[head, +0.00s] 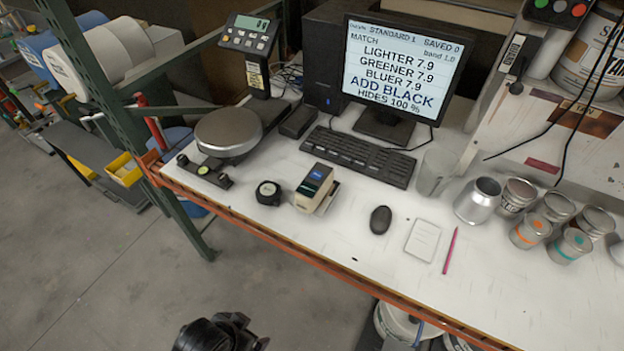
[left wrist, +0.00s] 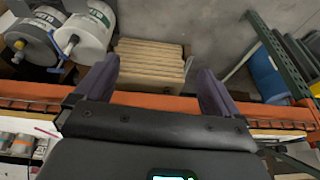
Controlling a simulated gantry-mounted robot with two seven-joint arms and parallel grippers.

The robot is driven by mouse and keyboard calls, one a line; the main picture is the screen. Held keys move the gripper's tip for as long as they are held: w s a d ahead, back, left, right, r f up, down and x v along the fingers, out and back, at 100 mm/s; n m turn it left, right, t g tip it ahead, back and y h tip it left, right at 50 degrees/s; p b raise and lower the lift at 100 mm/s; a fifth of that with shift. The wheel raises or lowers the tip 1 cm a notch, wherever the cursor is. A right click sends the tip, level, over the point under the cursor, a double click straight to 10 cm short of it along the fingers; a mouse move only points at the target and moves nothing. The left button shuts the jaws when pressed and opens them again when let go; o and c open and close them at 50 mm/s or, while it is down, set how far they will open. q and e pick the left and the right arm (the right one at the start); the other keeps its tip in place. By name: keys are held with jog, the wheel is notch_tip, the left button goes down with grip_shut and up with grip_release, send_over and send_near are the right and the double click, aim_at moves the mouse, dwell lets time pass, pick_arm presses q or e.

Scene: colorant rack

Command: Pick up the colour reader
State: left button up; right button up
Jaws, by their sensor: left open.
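The colour reader (head: 316,188) is a small beige device with a dark top and a blue screen. In the head view it stands on the white bench near the front edge, in front of the keyboard. I cannot make it out in the left wrist view. My left gripper (left wrist: 155,88) shows in the left wrist view with two purple-grey fingers wide apart and nothing between them. A dark part of my own arm shows at the bottom of the head view, below the bench edge and apart from the reader. My right gripper is not in view.
A round black puck-like item (head: 268,193) lies just left of the reader. A scale (head: 228,131), keyboard (head: 360,154), mouse (head: 380,220) and metal cans (head: 530,232) share the bench. An orange beam (head: 330,264) runs along its front. Buckets (left wrist: 85,35) appear in the left wrist view.

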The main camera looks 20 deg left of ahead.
pick_arm(q)
notch_tip(320, 180, up, 7)
jog(key=w+p, duration=0.3)
jog(key=p, duration=0.2)
jog(key=t+h+p, duration=0.1)
jog(key=t+p, duration=0.4)
jog(key=t, duration=0.3)
send_near(315, 178)
jog(key=shift+n, duration=0.3)
jog(key=x, duration=0.5)
jog(key=shift+w+a+r, duration=0.1)
jog(key=shift+w+a, duration=0.05)
jog(key=shift+w, duration=0.05)
jog(key=shift+x, duration=3.4)
jog(key=shift+s, duration=0.1)
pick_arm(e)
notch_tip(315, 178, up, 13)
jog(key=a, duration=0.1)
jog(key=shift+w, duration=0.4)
